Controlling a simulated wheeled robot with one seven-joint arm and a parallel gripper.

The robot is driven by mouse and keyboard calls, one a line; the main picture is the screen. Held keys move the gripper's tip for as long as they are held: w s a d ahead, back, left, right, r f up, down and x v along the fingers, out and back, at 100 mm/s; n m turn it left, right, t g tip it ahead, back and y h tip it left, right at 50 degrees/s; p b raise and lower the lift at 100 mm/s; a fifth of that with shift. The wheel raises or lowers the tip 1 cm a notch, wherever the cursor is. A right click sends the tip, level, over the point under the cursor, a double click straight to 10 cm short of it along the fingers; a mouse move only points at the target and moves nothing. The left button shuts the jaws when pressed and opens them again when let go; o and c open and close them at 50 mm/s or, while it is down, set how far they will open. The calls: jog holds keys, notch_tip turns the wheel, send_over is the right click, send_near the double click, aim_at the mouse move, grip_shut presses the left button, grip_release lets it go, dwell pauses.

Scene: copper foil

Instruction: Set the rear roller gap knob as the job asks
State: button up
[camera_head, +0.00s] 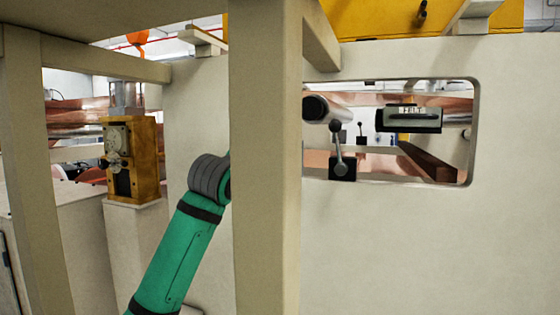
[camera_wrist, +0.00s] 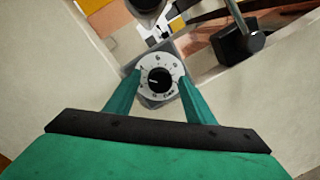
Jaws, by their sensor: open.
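A round white dial (camera_wrist: 148,62) with a black knob (camera_wrist: 159,80) at its middle shows in the wrist view, on a grey square plate. Numerals ring the dial; a 6 seems to stand near the top. A pale mark on the knob points roughly left. My gripper (camera_wrist: 160,83) is open, its green fingers apart on either side of the dial. I cannot tell whether they touch it. In the head view, the post hides my gripper and this dial. No readable label shows whether this is the rear roller gap knob.
A beige post (camera_head: 265,170) stands before my green arm. A brass box (camera_head: 146,160) with another dial stands left. Copper strip runs behind.

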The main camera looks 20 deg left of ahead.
jog(key=shift+c, duration=0.7)
jog(key=c, duration=0.9)
jog(key=shift+n, duration=0.4)
jog(key=shift+f+n+t+y, duration=0.1)
jog(key=shift+n+t+y, duration=0.15)
jog(key=shift+n, duration=2.95)
jog(key=shift+f+n+t+y, duration=0.15)
jog(key=shift+n+y, duration=0.15)
jog(key=shift+n, duration=2.9)
jog(key=shift+f+n+t+y, duration=0.1)
jog(key=shift+n+t+y, duration=0.15)
jog(key=shift+n, duration=2.95)
jog(key=shift+r, duration=0.1)
